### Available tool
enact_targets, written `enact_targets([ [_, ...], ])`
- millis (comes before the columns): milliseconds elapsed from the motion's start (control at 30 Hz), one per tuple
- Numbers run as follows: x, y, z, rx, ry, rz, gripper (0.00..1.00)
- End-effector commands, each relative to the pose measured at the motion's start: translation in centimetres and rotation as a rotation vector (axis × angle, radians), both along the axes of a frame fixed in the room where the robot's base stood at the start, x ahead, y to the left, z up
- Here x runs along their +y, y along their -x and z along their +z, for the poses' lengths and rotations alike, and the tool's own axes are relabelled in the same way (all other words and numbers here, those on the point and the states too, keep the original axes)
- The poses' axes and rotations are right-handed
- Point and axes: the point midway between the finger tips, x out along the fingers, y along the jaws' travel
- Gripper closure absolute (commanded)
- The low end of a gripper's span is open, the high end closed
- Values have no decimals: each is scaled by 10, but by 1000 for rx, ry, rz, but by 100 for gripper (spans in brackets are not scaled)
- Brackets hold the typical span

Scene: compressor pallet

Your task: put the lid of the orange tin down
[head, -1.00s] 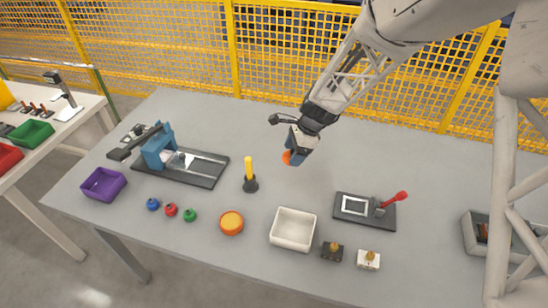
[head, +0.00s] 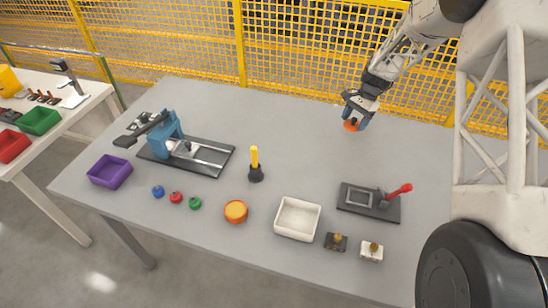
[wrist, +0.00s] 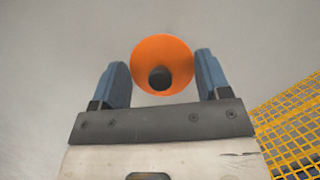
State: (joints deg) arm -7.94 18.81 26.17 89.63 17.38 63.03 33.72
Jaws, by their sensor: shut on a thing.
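The orange tin (head: 236,211) stands near the front of the grey table, left of the white tray. Its lid (head: 351,126) is a round orange disc at my gripper, over the back right of the table. In the wrist view the lid (wrist: 162,66) shows between my two blue fingers, with a dark round knob in its middle. My gripper (head: 355,114) is shut on the lid and points down. I cannot tell how far the lid is above the table.
The table (head: 300,145) is bare around and below my gripper. A grey plate with a red lever (head: 370,201) and a white tray (head: 298,219) lie towards the front. A yellow-handled tool (head: 255,165) stands mid-table. A yellow mesh fence (head: 300,60) runs behind.

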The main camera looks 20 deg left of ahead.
Motion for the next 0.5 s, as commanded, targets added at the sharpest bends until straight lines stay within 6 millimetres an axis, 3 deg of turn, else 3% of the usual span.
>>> enact_targets([
  [300,-28,-28,-9,0,0,41,53],
  [500,-32,-41,-12,0,0,13,53],
])
